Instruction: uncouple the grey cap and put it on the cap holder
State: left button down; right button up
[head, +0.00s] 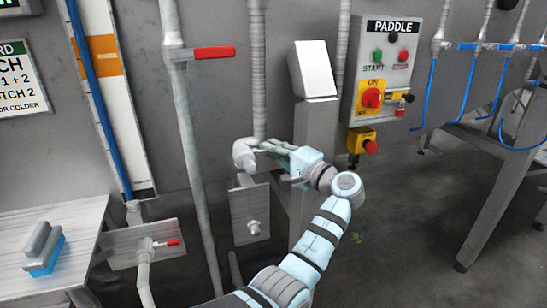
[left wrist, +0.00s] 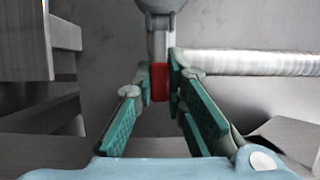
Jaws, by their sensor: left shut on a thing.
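The grey cap (head: 243,156) appears to be the rounded grey fitting at the end of the pipe, just left of my left gripper (head: 275,153). In the left wrist view, my left gripper (left wrist: 160,85) has its teal-padded fingers closed on a red grip (left wrist: 160,80). A grey bar joins this grip to a rounded grey body (left wrist: 162,6) at the top edge, only partly in view. A wall plate with a short grey stub (head: 254,227) is below the fitting; it may be the cap holder, but I cannot tell for sure. My right gripper is out of view.
A vertical pipe (head: 190,150) with a red lever (head: 214,52) stands left of the fitting. A grey post (head: 316,130) and the paddle control box (head: 385,70) are to the right. A steel table (head: 75,230) holds a blue-and-grey brush (head: 43,250).

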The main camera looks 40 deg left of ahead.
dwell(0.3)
pick_arm(q)
jog(key=c, duration=1.6)
grip_release()
jog(key=v, duration=0.7)
jog(key=shift+d, duration=0.35)
jog(key=shift+a, duration=0.1)
